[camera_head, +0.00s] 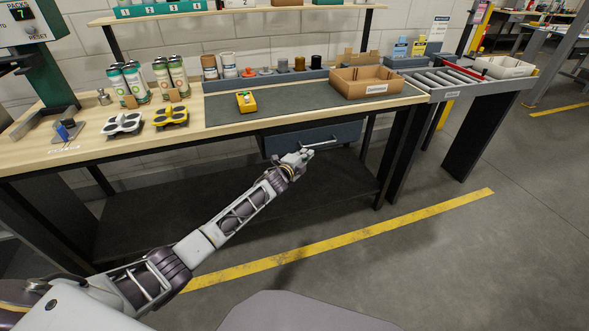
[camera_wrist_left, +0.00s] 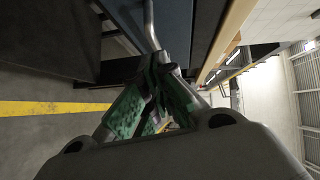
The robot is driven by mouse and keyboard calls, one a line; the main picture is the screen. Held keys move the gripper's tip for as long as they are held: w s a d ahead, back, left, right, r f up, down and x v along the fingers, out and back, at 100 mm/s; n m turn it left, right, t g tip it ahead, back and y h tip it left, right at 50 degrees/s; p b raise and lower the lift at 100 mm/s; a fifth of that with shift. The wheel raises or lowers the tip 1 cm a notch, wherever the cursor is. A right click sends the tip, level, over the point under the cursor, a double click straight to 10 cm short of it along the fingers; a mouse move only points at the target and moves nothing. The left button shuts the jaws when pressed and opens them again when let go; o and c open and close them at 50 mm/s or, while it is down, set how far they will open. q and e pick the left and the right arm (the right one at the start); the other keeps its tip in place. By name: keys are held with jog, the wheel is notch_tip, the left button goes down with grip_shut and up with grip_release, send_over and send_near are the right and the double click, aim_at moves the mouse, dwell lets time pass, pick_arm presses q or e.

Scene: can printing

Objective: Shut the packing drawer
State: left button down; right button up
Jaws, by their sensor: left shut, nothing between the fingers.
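The packing drawer (camera_head: 339,134) has a dark blue-grey front and hangs under the right part of the workbench's wooden edge. A pale bar handle (camera_head: 322,144) runs across its front, and the handle also shows in the left wrist view (camera_wrist_left: 150,25). How far the drawer stands out is hard to tell. My left gripper (camera_head: 303,154) is at the drawer front, by the left part of the handle. Its green-padded fingers (camera_wrist_left: 158,75) are shut with nothing between them. The fingertips are close to the handle; contact cannot be made out. My right gripper is out of view.
A dark lower shelf (camera_head: 200,215) lies below. The floor in front is clear.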

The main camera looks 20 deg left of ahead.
pick_arm(q)
jog(key=p+v, duration=0.2)
jog(key=v, duration=0.8)
jog(key=shift+s+d, duration=0.2)
jog(key=shift+s, duration=0.1)
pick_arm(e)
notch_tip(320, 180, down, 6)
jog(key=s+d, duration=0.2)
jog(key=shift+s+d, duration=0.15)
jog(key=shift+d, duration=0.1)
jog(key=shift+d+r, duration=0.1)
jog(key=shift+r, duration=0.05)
